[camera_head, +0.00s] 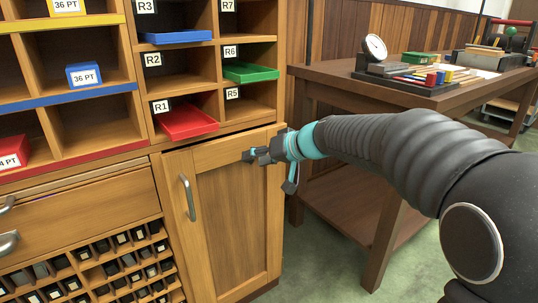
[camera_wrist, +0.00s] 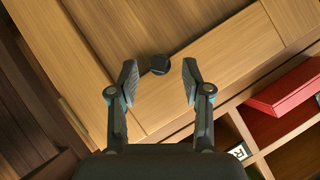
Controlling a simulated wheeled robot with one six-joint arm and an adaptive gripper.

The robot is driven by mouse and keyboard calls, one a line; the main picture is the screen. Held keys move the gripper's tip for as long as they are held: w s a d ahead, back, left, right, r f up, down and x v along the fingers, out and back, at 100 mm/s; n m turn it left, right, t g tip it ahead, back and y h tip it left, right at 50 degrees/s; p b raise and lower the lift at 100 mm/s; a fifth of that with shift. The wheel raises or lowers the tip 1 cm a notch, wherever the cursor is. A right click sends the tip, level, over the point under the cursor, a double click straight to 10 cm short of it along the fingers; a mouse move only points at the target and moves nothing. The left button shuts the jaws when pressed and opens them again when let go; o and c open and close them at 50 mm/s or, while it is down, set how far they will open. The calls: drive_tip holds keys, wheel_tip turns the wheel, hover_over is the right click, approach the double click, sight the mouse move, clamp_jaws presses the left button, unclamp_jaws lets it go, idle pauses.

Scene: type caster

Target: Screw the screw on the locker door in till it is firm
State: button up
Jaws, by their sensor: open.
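The wooden locker door (camera_head: 232,225) is in the lower middle of the head view, with a metal handle (camera_head: 187,197) at its left side. In the wrist view a dark round screw head (camera_wrist: 160,64) stands on the door's wood (camera_wrist: 215,66). My gripper (camera_head: 256,156) is in front of the door's upper right part. In the wrist view its two fingers (camera_wrist: 160,82) are open, one on each side of the screw head. The screw head appears slightly beyond the fingertips with gaps on both sides; contact is not visible. In the head view I cannot make out the screw behind my gripper.
Above the door are shelf compartments with a red tray (camera_head: 187,122), a blue tray (camera_head: 176,37) and a green tray (camera_head: 250,72). A wooden table (camera_head: 333,80) with a dial gauge (camera_head: 374,47) stands to the right. Green floor (camera_head: 320,258) shows between them.

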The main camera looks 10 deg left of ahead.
drive_tip(key=shift+w+a+f, duration=0.15)
drive_tip(key=shift+a+f, duration=0.1)
drive_tip(key=shift+a, duration=0.2)
